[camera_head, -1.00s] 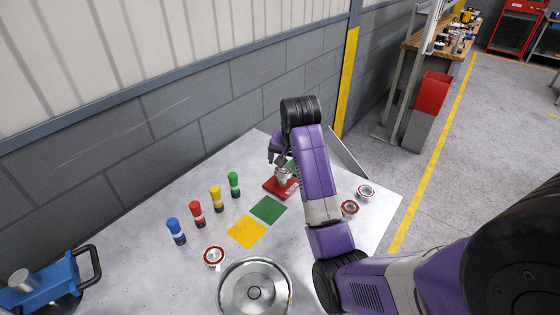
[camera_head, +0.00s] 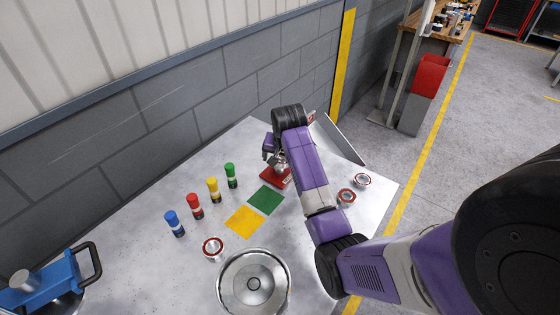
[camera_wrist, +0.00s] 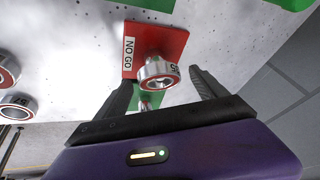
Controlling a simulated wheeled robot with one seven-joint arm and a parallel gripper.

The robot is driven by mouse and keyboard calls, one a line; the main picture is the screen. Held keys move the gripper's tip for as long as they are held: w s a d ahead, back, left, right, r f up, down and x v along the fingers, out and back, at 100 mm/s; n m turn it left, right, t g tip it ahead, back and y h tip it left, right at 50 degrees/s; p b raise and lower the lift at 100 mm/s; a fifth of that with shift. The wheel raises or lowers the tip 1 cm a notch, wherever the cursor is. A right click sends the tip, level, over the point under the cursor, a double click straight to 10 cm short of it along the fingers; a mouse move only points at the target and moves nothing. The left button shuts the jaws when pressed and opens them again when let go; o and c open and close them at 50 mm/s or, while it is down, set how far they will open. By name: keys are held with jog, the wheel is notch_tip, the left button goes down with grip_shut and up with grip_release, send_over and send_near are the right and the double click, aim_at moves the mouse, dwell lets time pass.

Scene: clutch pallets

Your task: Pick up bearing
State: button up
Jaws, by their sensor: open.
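A silver ring-shaped part with dark markings, seemingly a bearing (camera_wrist: 158,72), sits on a red plate (camera_wrist: 172,40) labelled NO GO. In the head view the red plate (camera_head: 279,179) is at the far side of the table, partly behind my arm. Other red-rimmed bearings lie at the right (camera_head: 346,196), (camera_head: 362,180) and front left (camera_head: 213,248).
Blue, red, yellow and green cylinders (camera_head: 213,190) stand in a row left of yellow (camera_head: 243,222) and green (camera_head: 266,200) squares. A round metal dish (camera_head: 232,290) is at the front. A block wall (camera_head: 150,130) borders the table (camera_head: 140,260).

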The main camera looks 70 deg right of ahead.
grip_shut()
jog(key=shift+r, duration=0.15)
notch_tip(320, 180, up, 20)
dwell(0.9)
